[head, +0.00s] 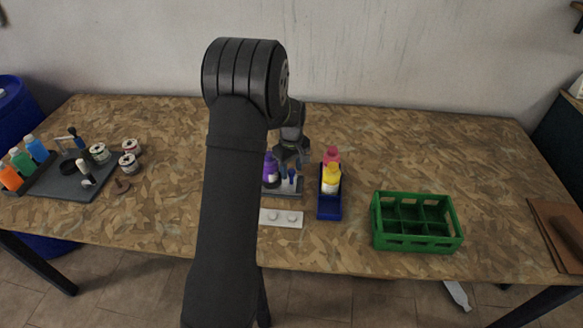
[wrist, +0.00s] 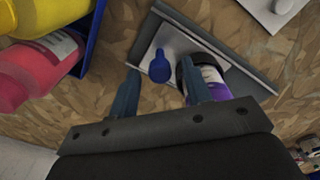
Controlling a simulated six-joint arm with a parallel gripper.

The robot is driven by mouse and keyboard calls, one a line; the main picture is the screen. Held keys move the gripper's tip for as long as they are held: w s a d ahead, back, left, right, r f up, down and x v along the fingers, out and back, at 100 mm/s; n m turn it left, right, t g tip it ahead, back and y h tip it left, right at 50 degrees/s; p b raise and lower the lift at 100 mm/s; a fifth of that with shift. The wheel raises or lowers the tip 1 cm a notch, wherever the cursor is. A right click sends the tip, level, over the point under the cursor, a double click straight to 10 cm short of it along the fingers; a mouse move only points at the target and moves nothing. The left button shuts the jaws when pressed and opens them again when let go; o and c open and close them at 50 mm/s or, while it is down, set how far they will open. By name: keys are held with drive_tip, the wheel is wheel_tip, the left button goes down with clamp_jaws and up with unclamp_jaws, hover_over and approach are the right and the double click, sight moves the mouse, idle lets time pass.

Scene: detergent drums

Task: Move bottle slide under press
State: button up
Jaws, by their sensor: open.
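A purple bottle (head: 269,172) with a white label stands on a small grey fixture (head: 287,195) near the middle of the table. An upright blue knob (head: 292,176) is just right of it. In the wrist view the blue knob (wrist: 160,67) stands on a light grey plate (wrist: 172,38) and shows between my fingers, apart from both. The purple bottle (wrist: 212,80) is beside and partly behind my right-hand finger. My gripper (head: 288,160) is open above the fixture; its fingers also show in the wrist view (wrist: 158,72). I cannot make out the press clearly.
A blue rack (head: 329,209) with a yellow and a pink bottle stands close on the right. A white panel with two round buttons (head: 282,218) lies in front. A green crate (head: 416,238) is farther right. A grey tray (head: 75,180) with bottles and jars is at left.

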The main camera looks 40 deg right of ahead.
clamp_jaws()
drive_tip(key=w+a, duration=0.5)
drive_tip(key=w, duration=0.1)
drive_tip(key=shift+a, duration=0.4)
drive_tip(key=shift+s, duration=0.1)
unclamp_jaws()
wheel_tip(320, 180, up, 18)
drive_tip(key=shift+f, duration=0.25)
